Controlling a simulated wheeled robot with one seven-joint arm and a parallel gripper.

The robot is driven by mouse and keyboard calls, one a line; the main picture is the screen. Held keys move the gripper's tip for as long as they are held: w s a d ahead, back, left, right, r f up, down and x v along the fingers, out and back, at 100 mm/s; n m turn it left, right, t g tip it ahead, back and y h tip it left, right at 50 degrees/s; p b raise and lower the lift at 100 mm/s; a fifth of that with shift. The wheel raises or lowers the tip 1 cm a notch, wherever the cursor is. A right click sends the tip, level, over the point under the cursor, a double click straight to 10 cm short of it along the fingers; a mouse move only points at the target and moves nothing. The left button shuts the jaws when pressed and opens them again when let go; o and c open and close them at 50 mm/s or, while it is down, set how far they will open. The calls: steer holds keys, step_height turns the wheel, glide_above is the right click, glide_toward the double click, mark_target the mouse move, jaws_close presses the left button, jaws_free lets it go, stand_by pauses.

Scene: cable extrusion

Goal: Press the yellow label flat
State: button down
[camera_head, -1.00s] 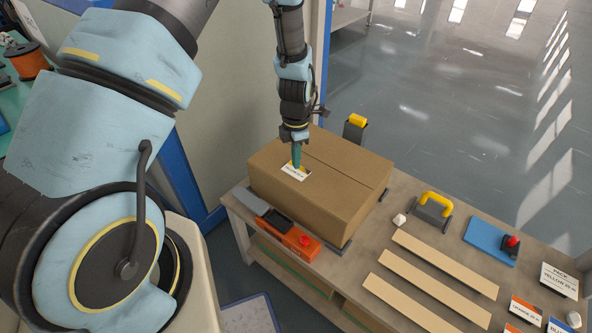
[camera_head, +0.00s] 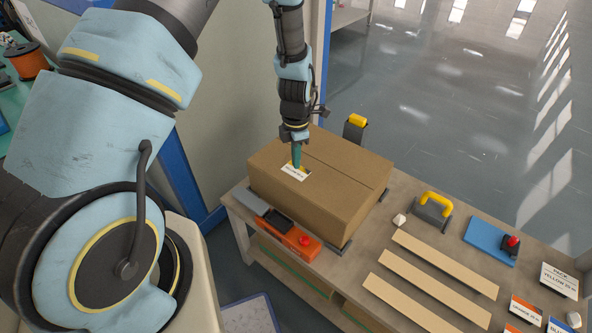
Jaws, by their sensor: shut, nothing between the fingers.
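A small white label with yellow on it (camera_head: 300,174) lies on the top of a closed brown cardboard box (camera_head: 340,182), near the box's left edge. My gripper (camera_head: 297,166) points straight down at the label with its teal fingers shut and nothing between them. The fingertips are at the label's upper edge and cover part of it. I cannot tell whether they touch it or how flat the covered part lies.
The box stands on a workbench beside an orange device with a red button (camera_head: 303,241). Wooden strips (camera_head: 430,285), a yellow-handled tool (camera_head: 433,207), a blue plate with a red knob (camera_head: 490,240) and printed cards (camera_head: 559,280) lie to the right. A yellow-topped block (camera_head: 356,127) stands behind the box.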

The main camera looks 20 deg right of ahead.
steer(key=shift+f+b, duration=0.55)
steer(key=shift+f, duration=0.3)
steer(key=shift+r, duration=0.1)
stand_by(0.4)
step_height(320, 180, up, 8)
steer(key=p, duration=0.6)
stand_by(0.3)
steer(key=shift+f+m, duration=1.1)
steer(key=shift+m, duration=1.9)
steer(key=shift+f+m, duration=1.1)
steer(key=shift+m, duration=1.9)
steer(key=shift+f+m, duration=1.1)
steer(key=shift+m, duration=1.9)
